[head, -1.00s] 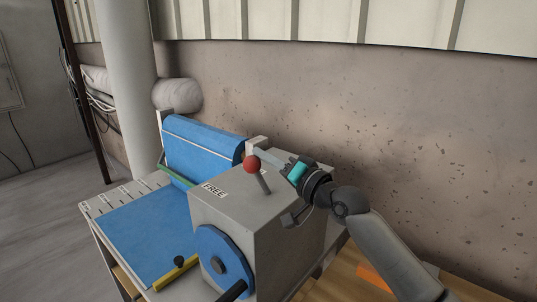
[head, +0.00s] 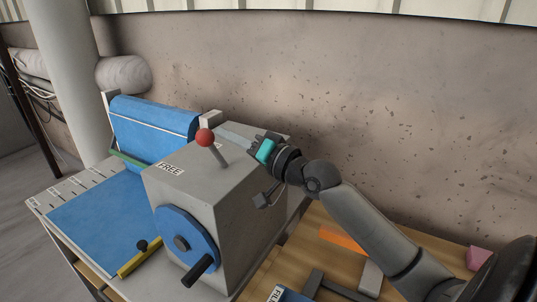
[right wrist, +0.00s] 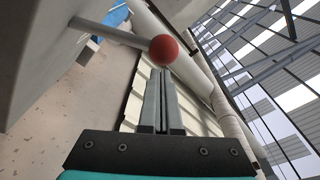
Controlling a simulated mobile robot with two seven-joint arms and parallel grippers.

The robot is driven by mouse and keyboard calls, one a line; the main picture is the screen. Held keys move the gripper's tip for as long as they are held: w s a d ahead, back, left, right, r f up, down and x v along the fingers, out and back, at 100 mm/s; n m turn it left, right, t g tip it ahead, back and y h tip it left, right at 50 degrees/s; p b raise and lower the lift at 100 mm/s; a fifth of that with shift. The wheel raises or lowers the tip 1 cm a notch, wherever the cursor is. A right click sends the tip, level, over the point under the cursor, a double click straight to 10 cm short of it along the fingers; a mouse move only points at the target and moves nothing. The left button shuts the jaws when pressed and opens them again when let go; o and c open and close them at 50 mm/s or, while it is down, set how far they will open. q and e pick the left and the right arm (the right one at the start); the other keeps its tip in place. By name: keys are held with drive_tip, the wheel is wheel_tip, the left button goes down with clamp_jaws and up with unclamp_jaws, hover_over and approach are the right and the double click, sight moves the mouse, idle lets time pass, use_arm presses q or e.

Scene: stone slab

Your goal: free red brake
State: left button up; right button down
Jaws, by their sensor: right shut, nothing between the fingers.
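The brake lever has a red ball knob (head: 205,137) on a grey stem and stands on top of the grey machine housing (head: 180,190). A white label reading FREE (head: 171,169) lies on the housing top, left of the stem. My right gripper (head: 232,138) is shut and empty, just right of the knob in the head view. In the right wrist view the knob (right wrist: 163,50) shows just beyond the closed fingertips (right wrist: 160,75); I cannot tell whether they touch. My left gripper is not in view.
A blue handwheel (head: 185,243) with a black handle is on the housing's front. A blue roll (head: 152,122) and a blue bed with a yellow bar (head: 138,258) lie left. A wooden bench (head: 315,245) at right holds an orange item (head: 343,238) and tools. A wall stands behind.

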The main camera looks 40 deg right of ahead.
drive_tip(key=r+b+v, duration=0.1)
drive_tip(key=b+v, duration=0.2)
drive_tip(key=v, duration=0.8)
drive_tip(key=shift+s+f+b, duration=0.3)
drive_tip(key=shift+f+b, duration=0.1)
drive_tip(key=shift+f, duration=0.05)
drive_tip(key=shift+d, duration=0.15)
